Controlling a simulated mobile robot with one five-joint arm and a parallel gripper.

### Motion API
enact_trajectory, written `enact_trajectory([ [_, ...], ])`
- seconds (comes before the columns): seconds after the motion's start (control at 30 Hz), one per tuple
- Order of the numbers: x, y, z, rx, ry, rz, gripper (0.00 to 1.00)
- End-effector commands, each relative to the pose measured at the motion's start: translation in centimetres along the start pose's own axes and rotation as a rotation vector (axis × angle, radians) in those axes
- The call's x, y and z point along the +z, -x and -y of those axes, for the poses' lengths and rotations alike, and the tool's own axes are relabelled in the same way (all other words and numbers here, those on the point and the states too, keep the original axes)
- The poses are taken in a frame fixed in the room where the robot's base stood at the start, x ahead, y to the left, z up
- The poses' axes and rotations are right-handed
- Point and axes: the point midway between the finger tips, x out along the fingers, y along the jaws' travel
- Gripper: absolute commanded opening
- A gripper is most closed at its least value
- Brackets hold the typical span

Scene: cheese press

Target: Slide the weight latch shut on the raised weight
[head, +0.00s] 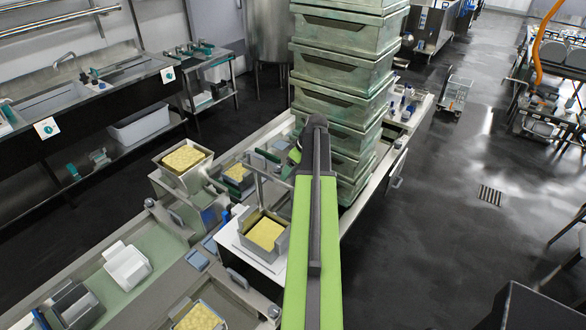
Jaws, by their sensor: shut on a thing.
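My green and dark grey arm reaches up the middle of the head view. My gripper (297,153) is at its far end, beside the stacked green crates and beyond the press. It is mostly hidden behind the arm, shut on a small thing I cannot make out. A metal press frame (258,184) stands on the bench to the left of my arm. Under it a square metal mould (280,247) holds yellow curd (265,233). I cannot clearly pick out the weight or its latch, or tell the latch's position; my arm covers part of that area.
A tall stack of green crates (340,62) stands close behind and right of my gripper. More curd-filled moulds (184,160) and a white tub (128,264) stand on the benches at left. The wet dark floor (440,220) at right is open.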

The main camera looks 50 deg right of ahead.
Motion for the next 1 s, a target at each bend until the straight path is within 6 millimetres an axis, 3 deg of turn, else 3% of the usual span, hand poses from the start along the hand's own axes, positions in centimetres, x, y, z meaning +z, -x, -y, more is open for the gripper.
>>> enact_trajectory([
  [0.03,-1.0,2.0,-0.1,0.002,-0.005,-0.007,0.09],
  [0.4,-4.3,9.9,-0.2,0.004,-0.007,-0.011,0.09],
  [0.53,-4.7,10.8,-0.2,0.004,-0.007,-0.011,0.09],
  [0.83,-4.6,10.5,-0.2,0.005,-0.007,-0.012,0.09],
  [0.87,-4.6,10.5,-0.2,0.005,-0.007,-0.012,0.84],
  [1.0,-4.5,10.5,-0.1,0.004,-0.005,-0.009,1.00],
])
